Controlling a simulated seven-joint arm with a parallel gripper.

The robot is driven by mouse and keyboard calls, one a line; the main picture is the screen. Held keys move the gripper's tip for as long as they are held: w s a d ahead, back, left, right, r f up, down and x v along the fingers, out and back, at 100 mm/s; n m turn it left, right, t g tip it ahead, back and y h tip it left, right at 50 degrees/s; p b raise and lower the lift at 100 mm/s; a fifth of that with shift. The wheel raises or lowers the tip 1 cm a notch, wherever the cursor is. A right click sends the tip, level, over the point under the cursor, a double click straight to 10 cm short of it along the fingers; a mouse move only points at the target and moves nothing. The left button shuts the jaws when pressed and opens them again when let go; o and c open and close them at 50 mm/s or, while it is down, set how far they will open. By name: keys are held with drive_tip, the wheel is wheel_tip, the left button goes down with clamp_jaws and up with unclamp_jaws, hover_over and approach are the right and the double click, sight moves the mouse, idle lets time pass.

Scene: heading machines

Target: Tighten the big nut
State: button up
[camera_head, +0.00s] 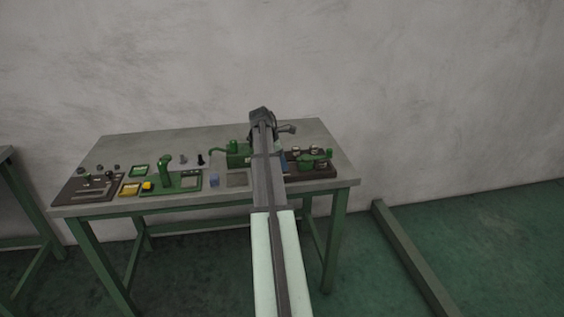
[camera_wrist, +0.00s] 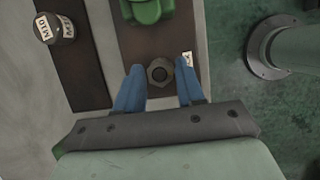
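In the wrist view, a dark hex nut (camera_wrist: 160,72) with a round hole sits on a dark brown board (camera_wrist: 146,43). My gripper (camera_wrist: 160,80) has two blue fingers, open, one on each side of this nut with visible gaps; I cannot tell their height above it. A white label (camera_wrist: 187,58) by the right finger is mostly covered, so its text cannot be read.
A green part (camera_wrist: 147,11) stands on the board above the nut. The grey workbench (camera_head: 335,160) carries several green tools and small pieces on its left. A pale pipe with a flange (camera_wrist: 265,50) is at the right in the wrist view, over the green floor (camera_wrist: 225,75).

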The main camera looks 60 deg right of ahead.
clamp_jaws()
drive_tip(key=shift+w+m, duration=0.1)
drive_tip(key=shift+m, duration=0.2)
drive_tip(key=shift+d+m+g+y, duration=0.15)
drive_tip(key=shift+m+g+y, duration=0.2)
drive_tip(key=shift+m, duration=0.65)
drive_tip(key=m+y, duration=0.1)
drive_tip(key=m, duration=0.2)
drive_tip(key=shift+w+d+m+g, duration=0.1)
drive_tip(key=shift+m+g, duration=0.15)
drive_tip(key=shift+m, duration=0.05)
drive_tip(key=m+y, duration=0.1)
drive_tip(key=m, duration=0.1)
drive_tip(key=m+y, duration=0.1)
drive_tip(key=m, duration=0.2)
drive_tip(key=shift+d+m+y, duration=0.15)
drive_tip(key=shift+m+y, duration=0.1)
drive_tip(key=shift+m, duration=0.05)
drive_tip(key=shift+o, duration=1.6)
unclamp_jaws()
